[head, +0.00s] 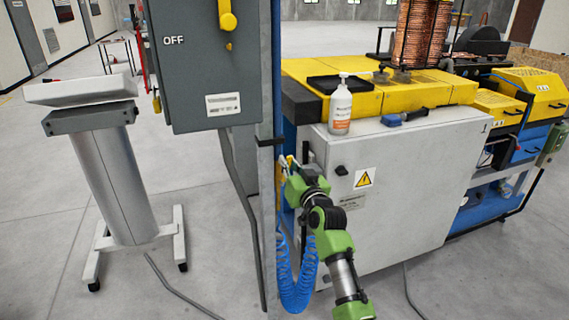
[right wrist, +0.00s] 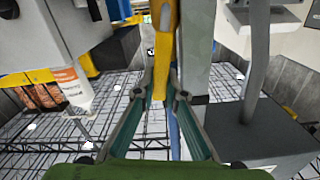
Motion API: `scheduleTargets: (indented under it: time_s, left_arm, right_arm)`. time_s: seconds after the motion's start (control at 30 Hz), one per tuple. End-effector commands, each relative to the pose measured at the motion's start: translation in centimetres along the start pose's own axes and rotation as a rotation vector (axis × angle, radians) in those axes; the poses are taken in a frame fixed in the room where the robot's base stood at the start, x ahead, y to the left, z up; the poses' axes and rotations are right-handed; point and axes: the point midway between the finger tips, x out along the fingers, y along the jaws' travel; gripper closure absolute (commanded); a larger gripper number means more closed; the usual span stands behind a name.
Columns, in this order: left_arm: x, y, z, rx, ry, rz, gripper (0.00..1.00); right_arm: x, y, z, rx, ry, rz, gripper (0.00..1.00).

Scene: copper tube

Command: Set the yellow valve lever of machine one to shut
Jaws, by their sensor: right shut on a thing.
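The yellow valve lever (right wrist: 161,50) runs down from the top of the right wrist view, with its lower end between my right fingertips. My right gripper (right wrist: 160,88) is shut on that lever, one finger on each side. In the head view my right gripper (head: 286,167) is beside the blue post, at the left end of the machine's grey cabinet (head: 400,205), which bears a small 1. The lever is mostly hidden there by my arm, and its valve body is not clear. My left gripper is not in view.
A grey switch box (head: 195,90) marked OFF stands left of the post (head: 268,200). A blue coiled hose (head: 296,285) hangs beside my arm. A bottle (head: 340,108) and a blue-handled tool (head: 404,117) rest on the cabinet. A grey pedestal (head: 110,180) stands left; floor between is mostly open.

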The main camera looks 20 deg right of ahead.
Motion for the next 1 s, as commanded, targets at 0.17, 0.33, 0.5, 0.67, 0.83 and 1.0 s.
scheduleTargets:
  time_s: [0.17,0.33,0.5,0.67,0.83,1.0]
  left_arm:
    - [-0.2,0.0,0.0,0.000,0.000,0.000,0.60]
    - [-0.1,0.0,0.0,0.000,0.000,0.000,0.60]
    - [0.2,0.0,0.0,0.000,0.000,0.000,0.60]
    - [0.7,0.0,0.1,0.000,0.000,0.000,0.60]
    - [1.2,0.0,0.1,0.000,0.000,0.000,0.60]
    - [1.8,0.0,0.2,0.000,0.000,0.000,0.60]
  right_arm:
    - [0.0,1.4,0.1,0.160,-0.001,0.002,1.00]
    - [0.0,2.8,0.5,0.321,-0.002,0.002,1.00]
    - [0.0,4.0,1.1,0.484,0.000,0.002,1.00]
    - [0.0,5.1,1.8,0.636,0.000,0.002,1.00]
    - [0.0,6.1,2.7,0.799,0.001,0.002,1.00]
    - [0.0,6.9,3.8,0.960,0.000,0.002,1.00]
